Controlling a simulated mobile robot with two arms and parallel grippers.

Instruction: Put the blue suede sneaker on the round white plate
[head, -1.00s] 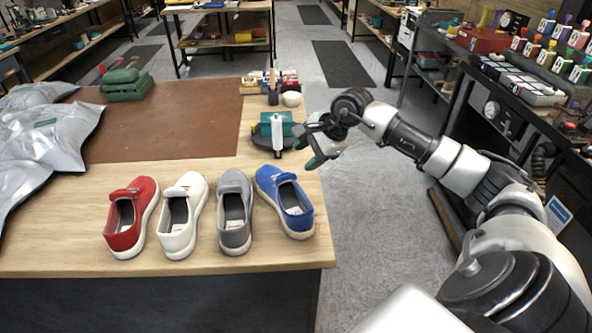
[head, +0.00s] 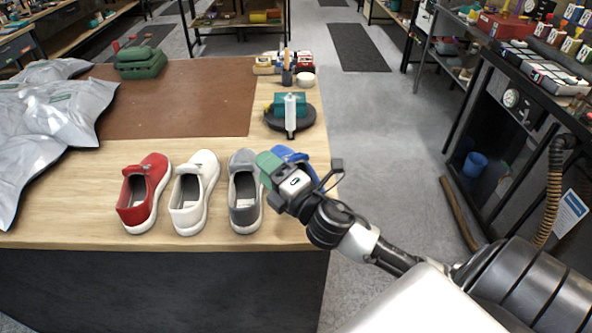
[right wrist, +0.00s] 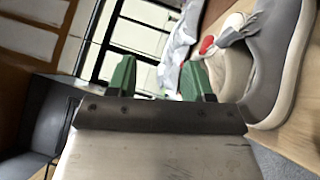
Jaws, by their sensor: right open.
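The blue suede sneaker (head: 285,152) stands at the right end of a row of shoes, near the table's right edge. My right gripper (head: 270,168) is in front of it in the head view and hides much of it. The gripper is open and empty, with green fingertips; I cannot tell whether it touches the shoe. In the right wrist view the fingertips (right wrist: 158,80) stand apart, and I cannot make out the blue sneaker there. I see no round white plate. My left gripper is not in view.
A grey sneaker (head: 244,212), a white one (head: 188,218) and a red one (head: 136,216) stand to the left. Behind are a dark round stand (head: 311,118) with a teal item, and a small white bowl (head: 305,80). Silver bags (head: 50,120) lie at left.

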